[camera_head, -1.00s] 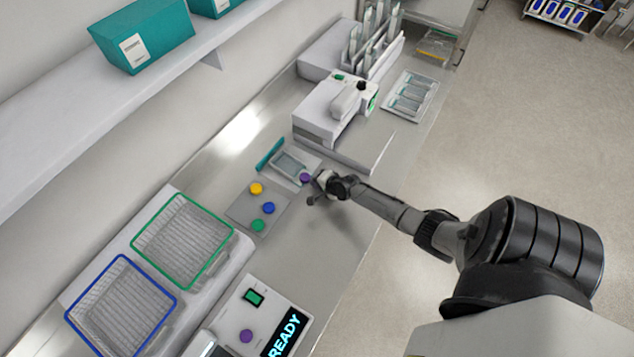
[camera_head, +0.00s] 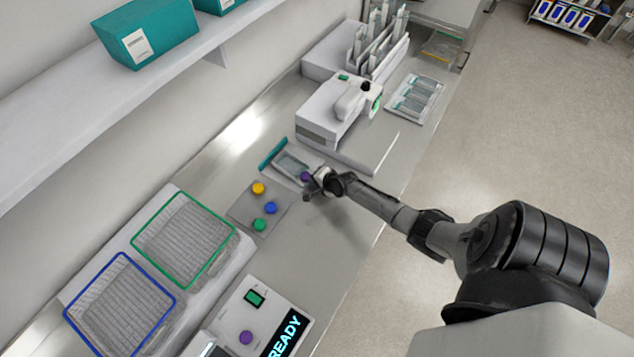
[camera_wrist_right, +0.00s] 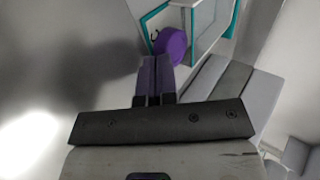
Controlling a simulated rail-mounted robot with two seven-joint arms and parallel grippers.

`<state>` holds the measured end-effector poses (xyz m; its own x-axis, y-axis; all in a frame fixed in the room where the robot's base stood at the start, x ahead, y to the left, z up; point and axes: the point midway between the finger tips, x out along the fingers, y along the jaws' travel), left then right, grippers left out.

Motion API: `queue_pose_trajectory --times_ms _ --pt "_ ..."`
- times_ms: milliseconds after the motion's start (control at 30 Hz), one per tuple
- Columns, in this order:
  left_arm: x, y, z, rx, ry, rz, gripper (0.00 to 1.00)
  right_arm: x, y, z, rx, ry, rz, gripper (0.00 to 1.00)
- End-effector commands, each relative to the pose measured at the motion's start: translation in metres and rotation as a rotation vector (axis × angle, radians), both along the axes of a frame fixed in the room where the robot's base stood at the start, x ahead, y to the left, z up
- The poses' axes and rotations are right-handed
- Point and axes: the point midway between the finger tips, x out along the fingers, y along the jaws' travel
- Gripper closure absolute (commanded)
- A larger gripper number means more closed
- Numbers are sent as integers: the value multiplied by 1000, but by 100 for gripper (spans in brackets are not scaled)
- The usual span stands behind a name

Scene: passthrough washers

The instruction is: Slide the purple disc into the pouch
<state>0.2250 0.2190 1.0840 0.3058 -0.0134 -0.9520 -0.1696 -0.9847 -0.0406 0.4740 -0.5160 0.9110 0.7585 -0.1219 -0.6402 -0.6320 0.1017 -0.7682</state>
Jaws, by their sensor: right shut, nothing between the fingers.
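The purple disc (camera_head: 305,176) lies at the near right end of the clear pouch (camera_head: 291,164), which has a teal edge, on the steel counter. In the right wrist view the disc (camera_wrist_right: 170,46) is at the mouth of the pouch (camera_wrist_right: 207,20); whether part of it is inside I cannot tell. My right gripper (camera_head: 311,188) is shut and empty, low over the counter just beside the disc. In the wrist view its fingertips (camera_wrist_right: 156,62) point at the disc, touching or nearly so. My left gripper is not in view.
A plate with yellow (camera_head: 258,188), blue (camera_head: 271,208) and green (camera_head: 259,224) discs lies left of the gripper. A white sealing machine (camera_head: 335,115) stands behind the pouch. Green-rimmed (camera_head: 233,240) and blue-rimmed (camera_head: 70,318) baskets are at the near left. Counter right of the plate is clear.

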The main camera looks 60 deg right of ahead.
Motion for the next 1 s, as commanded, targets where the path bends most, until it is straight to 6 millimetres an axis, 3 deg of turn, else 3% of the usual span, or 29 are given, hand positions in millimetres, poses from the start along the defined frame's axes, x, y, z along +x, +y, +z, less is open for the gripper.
queue_pose_trajectory --times_ms 1000 --pt "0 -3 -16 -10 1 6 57 38 -6 0 0 1 0 100"
